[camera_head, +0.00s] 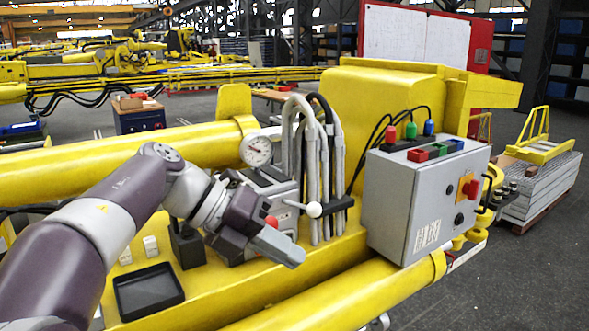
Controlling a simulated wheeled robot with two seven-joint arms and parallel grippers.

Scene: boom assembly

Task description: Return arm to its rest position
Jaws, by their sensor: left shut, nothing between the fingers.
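My left arm (75,240) comes in from the left edge and reaches over the yellow boom (240,307). My left gripper (287,250) is shut and empty, pointing right and slightly down above the boom's flat deck. It is in front of the grey device with a red knob, which it partly hides. The gripper is apart from the grey control box (421,200). My right gripper is not in view.
A black tray (148,292) lies on the deck below my arm. A gauge (257,150), grey hoses (313,150) and a white-knobbed lever (314,209) stand close to the gripper. A red-framed whiteboard (414,38) is behind.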

